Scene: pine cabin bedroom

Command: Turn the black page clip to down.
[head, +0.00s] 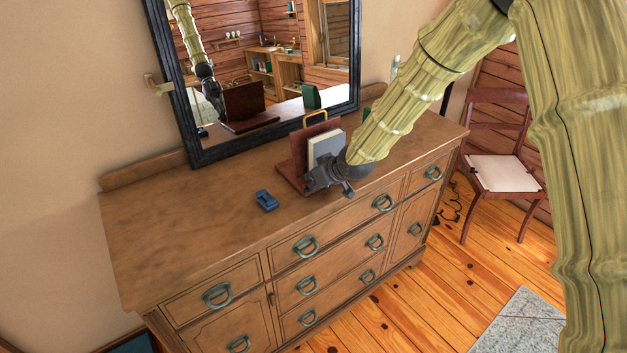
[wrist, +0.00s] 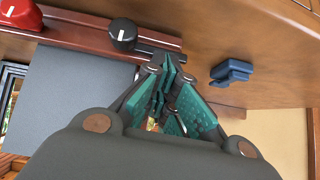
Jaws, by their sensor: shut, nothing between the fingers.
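The black page clip (wrist: 122,32) is a round dark knob on the wooden ledge of a book stand, at the upper middle of the wrist view. A dark bar appears beside it toward the fingers; I cannot tell whether it belongs to the clip. My gripper (wrist: 165,68) is shut and empty, its teal-padded fingertips just right of and below the clip in that view, apparently apart from it. In the head view my gripper (head: 313,182) is in front of the book stand (head: 299,152) and hides the clip. A grey book (head: 325,146) rests on the stand.
A red clip (wrist: 20,14) sits farther left on the ledge. A small blue object (head: 267,200) lies on the dresser (head: 190,225) left of the stand; it also shows in the wrist view (wrist: 231,72). A mirror (head: 270,65) stands behind. The dresser's left top is clear.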

